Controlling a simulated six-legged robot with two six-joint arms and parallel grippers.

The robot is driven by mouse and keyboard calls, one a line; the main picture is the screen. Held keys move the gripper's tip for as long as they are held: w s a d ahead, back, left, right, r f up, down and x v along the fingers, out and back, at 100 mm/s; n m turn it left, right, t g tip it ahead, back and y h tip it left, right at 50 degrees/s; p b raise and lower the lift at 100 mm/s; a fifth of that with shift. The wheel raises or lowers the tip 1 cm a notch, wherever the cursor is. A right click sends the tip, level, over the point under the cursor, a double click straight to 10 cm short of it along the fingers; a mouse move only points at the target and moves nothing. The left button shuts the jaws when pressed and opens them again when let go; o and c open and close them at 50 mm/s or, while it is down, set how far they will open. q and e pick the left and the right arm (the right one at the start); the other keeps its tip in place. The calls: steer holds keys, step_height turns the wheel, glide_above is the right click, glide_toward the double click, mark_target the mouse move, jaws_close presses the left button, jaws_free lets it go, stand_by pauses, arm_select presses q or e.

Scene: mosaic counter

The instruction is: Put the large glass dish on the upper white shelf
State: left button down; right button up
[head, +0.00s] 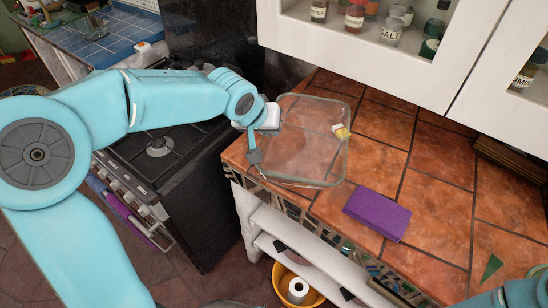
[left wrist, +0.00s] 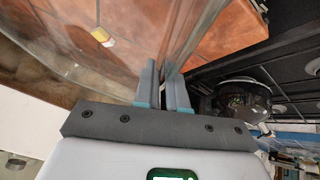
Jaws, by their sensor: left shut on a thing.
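The large glass dish (head: 305,165) is clear and rectangular, and rests on or just above the terracotta tile counter near its left end. My left gripper (head: 255,156) is shut on the dish's left wall. In the left wrist view the two grey fingers (left wrist: 163,72) pinch the glass wall, and the dish (left wrist: 60,72) spreads to the left. White shelves stand below the counter's front edge; the upper white shelf (head: 290,230) is partly visible. My right gripper is out of view; only a piece of my right arm shows at bottom right.
A small yellow and white item (head: 341,131) shows at the dish's right side. A white wall cabinet (head: 340,45) with jars hangs above. A black stove (head: 165,150) stands left; a yellow bucket (head: 285,275) is below.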

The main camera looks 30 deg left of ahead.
arm_select(q)
step_height(320, 180, down, 6)
steer(key=shift+a+r+b, duration=0.1)
steer(key=shift+b, duration=0.35)
steer(key=shift+f, duration=0.7)
step_height(320, 180, down, 4)
steer(key=shift+r+b, duration=0.2)
steer(key=shift+b, duration=0.85)
steer(key=shift+w+f, duration=0.1)
steer(key=shift+f, duration=0.15)
steer(key=shift+r, duration=0.1)
